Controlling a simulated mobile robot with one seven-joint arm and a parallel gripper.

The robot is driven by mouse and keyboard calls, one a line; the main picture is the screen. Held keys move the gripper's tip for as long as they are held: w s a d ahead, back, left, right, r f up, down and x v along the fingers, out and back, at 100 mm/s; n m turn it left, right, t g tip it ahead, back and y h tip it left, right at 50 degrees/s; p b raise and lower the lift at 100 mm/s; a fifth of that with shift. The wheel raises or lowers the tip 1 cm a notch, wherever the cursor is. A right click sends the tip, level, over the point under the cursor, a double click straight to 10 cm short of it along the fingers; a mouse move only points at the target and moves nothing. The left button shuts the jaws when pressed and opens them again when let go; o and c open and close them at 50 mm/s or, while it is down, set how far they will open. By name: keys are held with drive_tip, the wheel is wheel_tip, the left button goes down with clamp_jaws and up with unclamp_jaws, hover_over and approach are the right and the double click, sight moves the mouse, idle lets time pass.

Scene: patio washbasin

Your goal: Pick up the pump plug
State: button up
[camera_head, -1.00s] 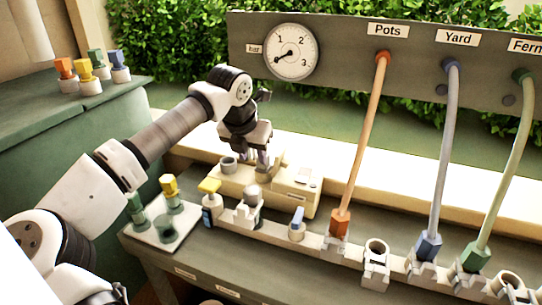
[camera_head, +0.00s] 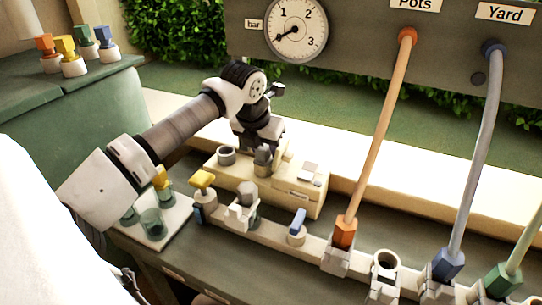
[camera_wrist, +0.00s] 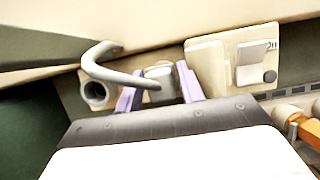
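The pump is a cream box (camera_head: 298,199) on the bench in the head view, with a round grey socket (camera_head: 226,155) at its left. A grey plug (camera_head: 263,160), seemingly the pump plug, stands upright on it. My gripper (camera_head: 262,146) is right above and behind this plug; its fingertips are mostly hidden in the head view. In the wrist view, my gripper (camera_wrist: 160,88) has its two purple fingers apart, with the grey plug (camera_wrist: 160,72) between their tips. A gap seems to show beside the plug; contact is not clear.
A curved grey hook-like piece (camera_wrist: 112,68) crosses close to the left finger in the wrist view. In front of the pump runs a rail (camera_head: 272,228) with clips and a yellow-topped valve (camera_head: 202,180). An orange hose (camera_head: 380,125) rises to the right.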

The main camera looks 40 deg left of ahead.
drive_tip(key=shift+s+r, duration=0.15)
drive_tip(key=c, duration=0.8)
drive_tip(key=shift+o, duration=0.2)
drive_tip(key=shift+r, duration=0.1)
